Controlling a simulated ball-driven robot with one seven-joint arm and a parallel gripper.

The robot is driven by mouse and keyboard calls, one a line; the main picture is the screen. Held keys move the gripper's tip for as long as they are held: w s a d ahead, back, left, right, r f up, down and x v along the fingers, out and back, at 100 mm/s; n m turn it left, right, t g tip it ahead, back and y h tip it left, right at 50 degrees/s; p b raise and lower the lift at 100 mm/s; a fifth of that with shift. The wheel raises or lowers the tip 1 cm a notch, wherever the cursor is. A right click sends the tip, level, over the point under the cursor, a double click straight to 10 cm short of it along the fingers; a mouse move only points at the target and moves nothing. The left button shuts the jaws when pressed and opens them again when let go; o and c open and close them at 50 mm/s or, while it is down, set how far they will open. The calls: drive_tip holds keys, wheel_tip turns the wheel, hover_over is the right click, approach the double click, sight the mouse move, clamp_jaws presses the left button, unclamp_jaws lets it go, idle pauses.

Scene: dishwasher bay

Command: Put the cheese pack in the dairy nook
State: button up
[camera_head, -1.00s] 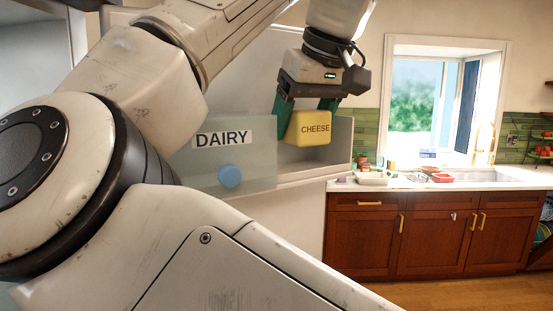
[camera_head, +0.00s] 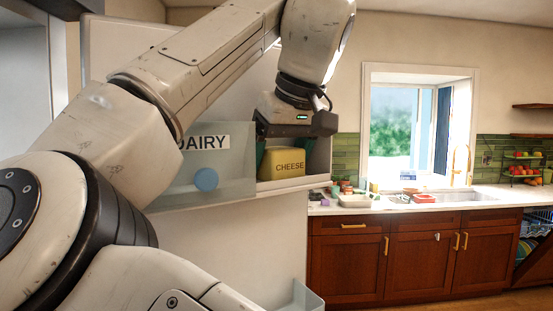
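The yellow cheese pack (camera_head: 282,165), labelled CHEESE, sits low inside the open dairy nook (camera_head: 319,163). My gripper (camera_head: 285,152) reaches into the nook from above, with a green finger on each side of the pack. It looks shut on the pack, though the finger contact is partly hidden. The pack's underside is at or close to the nook floor; I cannot tell whether it touches. The translucent DAIRY door (camera_head: 232,167) with a blue round knob (camera_head: 206,180) stands to the left, leaving the nook's right part open. My arm covers part of the label.
A pale bin edge (camera_head: 300,298) shows below the nook. To the right are a counter with a sink (camera_head: 462,195), small items on the worktop, wooden cabinets (camera_head: 398,260) and a window. Open floor lies in front of the cabinets.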

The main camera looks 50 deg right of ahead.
drive_tip(key=shift+o, duration=1.2)
drive_tip(key=shift+r, duration=0.15)
drive_tip(key=v, duration=1.2)
drive_tip(key=shift+r, duration=0.1)
